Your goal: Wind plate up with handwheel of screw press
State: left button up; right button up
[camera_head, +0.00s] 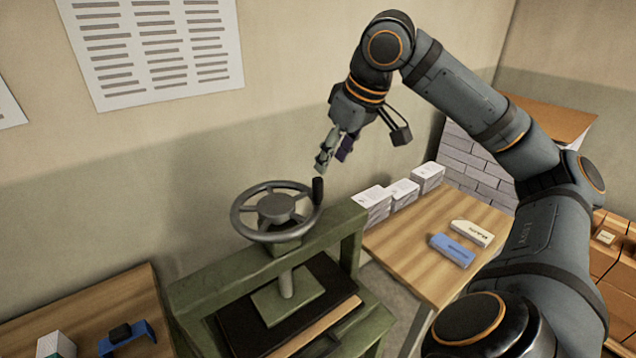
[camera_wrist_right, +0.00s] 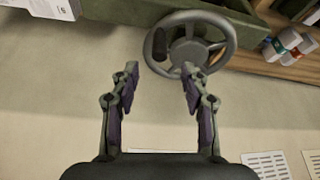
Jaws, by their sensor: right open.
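The green screw press (camera_head: 190,294) stands in the lower middle of the head view. Its dark grey handwheel (camera_head: 242,228) lies flat on top, with an upright black knob (camera_head: 317,190) on its right rim. The small green plate (camera_head: 270,305) sits below on the screw, over a dark board (camera_head: 235,335). My right gripper (camera_head: 333,160) points down just above the knob and appears apart from it. The handwheel also shows beyond the open, empty fingers in the right wrist view (camera_wrist_right: 230,50). My right gripper (camera_wrist_right: 158,85) has nothing between its fingers. My left gripper does not show.
A wooden table (camera_head: 410,265) right of the press holds white stacks (camera_head: 402,190), a blue box (camera_head: 452,250) and a white box (camera_head: 472,232). Another wooden table (camera_head: 90,310) at left holds a blue item (camera_head: 135,335). The wall stands close behind the press.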

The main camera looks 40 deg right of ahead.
aim_at(318, 179)
jog(key=b+x, duration=0.1)
jog(key=x, duration=0.4)
jog(key=shift+r, duration=0.1)
jog(key=shift+w+f, duration=0.85)
jog(key=shift+f, duration=0.1)
jog(key=shift+w+b+x, duration=0.2)
jog(key=shift+b+x, duration=0.1)
jog(key=shift+x, duration=0.75)
jog(key=shift+s, duration=0.25)
jog(key=shift+r, duration=0.1)
jog(key=shift+c, duration=2.4)
jog(key=c, duration=0.5)
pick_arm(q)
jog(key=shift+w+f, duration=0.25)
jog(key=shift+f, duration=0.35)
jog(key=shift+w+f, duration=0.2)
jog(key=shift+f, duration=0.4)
